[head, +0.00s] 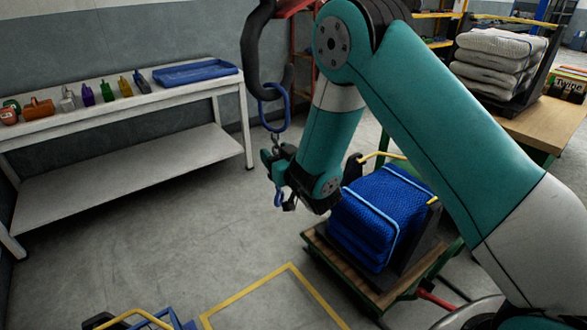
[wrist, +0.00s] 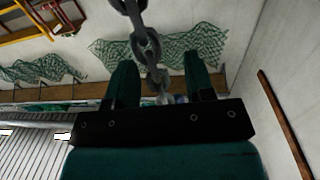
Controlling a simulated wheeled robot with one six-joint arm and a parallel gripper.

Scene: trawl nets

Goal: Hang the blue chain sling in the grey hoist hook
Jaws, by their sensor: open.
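The grey hoist hook (head: 251,52) hangs at the top centre of the head view, its tip curling up on the right. The blue chain sling's oblong ring (head: 287,108) is at the bottom of the hook's bend and appears to hang in it. Its grey chain runs down from the ring to my gripper (head: 272,170), and a small blue end hook (head: 278,198) shows below. In the wrist view, the chain (wrist: 147,45) passes between the two spread fingers of my gripper (wrist: 158,78). My gripper is open around the chain; exact contact is hidden.
A cart (head: 350,277) with folded blue netting (head: 365,218) is below my arm. Stacked pale nets (head: 497,62) sit on a table at right.

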